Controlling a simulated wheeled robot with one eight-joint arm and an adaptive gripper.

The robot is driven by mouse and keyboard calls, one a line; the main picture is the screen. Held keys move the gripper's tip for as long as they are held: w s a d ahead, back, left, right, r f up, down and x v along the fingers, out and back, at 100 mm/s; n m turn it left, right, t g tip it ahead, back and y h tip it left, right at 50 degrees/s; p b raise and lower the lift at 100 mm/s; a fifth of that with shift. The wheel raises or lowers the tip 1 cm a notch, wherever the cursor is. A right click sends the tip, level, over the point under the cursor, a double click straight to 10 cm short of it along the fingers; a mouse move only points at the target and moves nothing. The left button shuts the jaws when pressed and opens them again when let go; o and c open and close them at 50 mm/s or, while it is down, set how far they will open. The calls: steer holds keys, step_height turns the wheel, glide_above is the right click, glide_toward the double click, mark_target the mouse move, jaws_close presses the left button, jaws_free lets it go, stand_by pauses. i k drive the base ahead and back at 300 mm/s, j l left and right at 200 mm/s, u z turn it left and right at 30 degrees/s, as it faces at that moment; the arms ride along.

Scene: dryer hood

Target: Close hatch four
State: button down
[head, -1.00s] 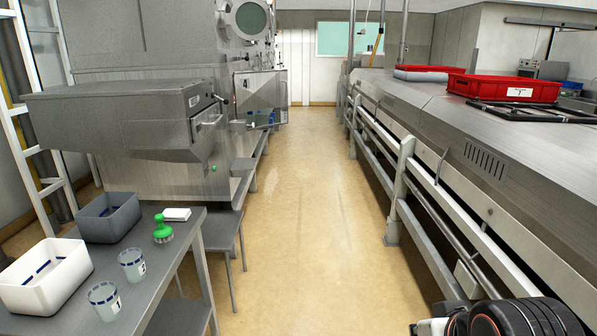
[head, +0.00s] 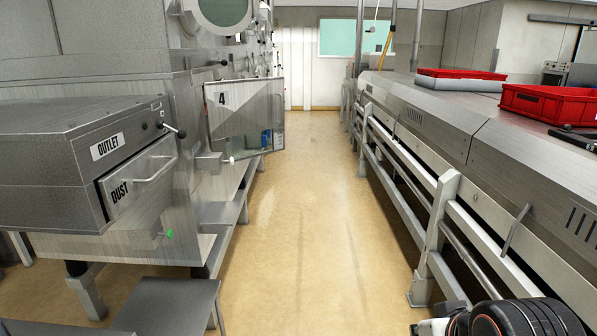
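Hatch four is a metal door (head: 235,112) marked "4" on the left side of the aisle. It stands open, swung out from the hood wall towards the aisle. A latch-like metal block with a light-tipped handle (head: 213,160) sits by its lower left edge. Blue and green items (head: 268,140) show at the door's lower right; whether they are behind it or reflected in it I cannot tell. My gripper is not in view; only a dark, rounded part of my own arm shows at the bottom right, well away from the hatch.
A drawer box (head: 85,155) labelled OUTLET and DUST juts out at the left, before the hatch. A low metal table (head: 165,305) stands at the lower left. The aisle floor (head: 310,220) is clear. A railed counter (head: 450,110) with red crates (head: 545,104) lines the right.

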mark_target(234, 107)
steer(key=i+u, duration=0.15)
steer(key=i, duration=0.3)
steer(key=i+l+u, duration=0.1)
steer(key=i, duration=0.4)
steer(key=i+l+u, duration=0.15)
steer(key=i, duration=0.3)
steer(key=i+l+u, duration=0.1)
steer(key=i, duration=0.35)
